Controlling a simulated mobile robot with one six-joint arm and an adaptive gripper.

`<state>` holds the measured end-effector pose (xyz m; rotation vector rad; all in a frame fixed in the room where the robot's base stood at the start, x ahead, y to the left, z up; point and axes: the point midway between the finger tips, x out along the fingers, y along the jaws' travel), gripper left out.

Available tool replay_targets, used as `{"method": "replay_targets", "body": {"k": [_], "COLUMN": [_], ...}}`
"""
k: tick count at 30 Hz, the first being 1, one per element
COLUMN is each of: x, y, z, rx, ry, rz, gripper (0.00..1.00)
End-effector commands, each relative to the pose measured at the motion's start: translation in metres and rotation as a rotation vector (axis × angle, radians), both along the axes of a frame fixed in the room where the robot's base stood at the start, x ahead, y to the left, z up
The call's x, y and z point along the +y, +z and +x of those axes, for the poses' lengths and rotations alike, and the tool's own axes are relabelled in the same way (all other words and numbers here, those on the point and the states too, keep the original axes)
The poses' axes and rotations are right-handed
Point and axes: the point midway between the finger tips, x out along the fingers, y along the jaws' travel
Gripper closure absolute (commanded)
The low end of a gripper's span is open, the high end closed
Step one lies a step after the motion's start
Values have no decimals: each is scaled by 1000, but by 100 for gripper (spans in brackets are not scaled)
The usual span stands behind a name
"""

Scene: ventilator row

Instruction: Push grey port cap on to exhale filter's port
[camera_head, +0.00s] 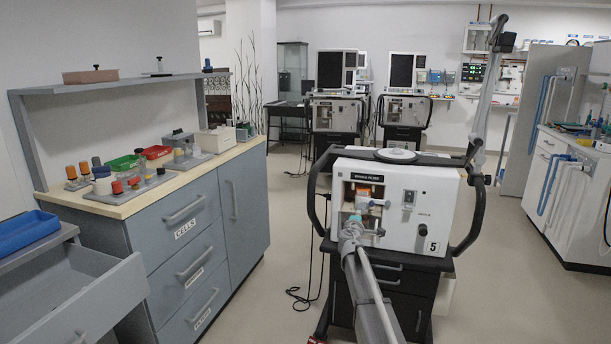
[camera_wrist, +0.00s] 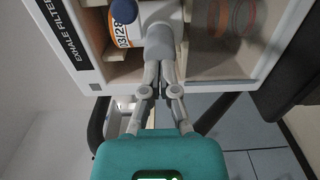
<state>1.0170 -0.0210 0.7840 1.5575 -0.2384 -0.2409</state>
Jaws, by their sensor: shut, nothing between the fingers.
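The exhale filter (camera_wrist: 123,42), white with an orange band and the marking 03/28, sits inside the ventilator's open front bay; its orange part (camera_head: 366,194) also shows in the head view. A rounded grey piece, apparently the port cap (camera_wrist: 158,42), is at the filter's right side in the wrist view. My gripper (camera_wrist: 164,78) is shut and empty, with its fingers pointing at the grey piece. The tips overlap it in the picture, and I cannot tell whether they touch it. How far the cap sits on the port is hidden. In the head view my gripper (camera_head: 356,214) is at the bay.
The bay has a white frame (camera_wrist: 85,70) labelled EXHALE FILTER close around my fingers. The ventilator (camera_head: 425,205), marked 5, stands on a dark cart with black side handles. A workbench (camera_head: 130,207) with trays and an open drawer (camera_head: 95,305) stand at left. Floor between is clear.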

Motion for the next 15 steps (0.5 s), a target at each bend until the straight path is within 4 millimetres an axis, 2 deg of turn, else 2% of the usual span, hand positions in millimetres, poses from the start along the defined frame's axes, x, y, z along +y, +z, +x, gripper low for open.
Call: {"method": "replay_targets", "body": {"k": [15], "x": [9], "y": [0], "z": [-30], "rx": [0], "ry": [1], "rz": [0], "gripper": [100]}}
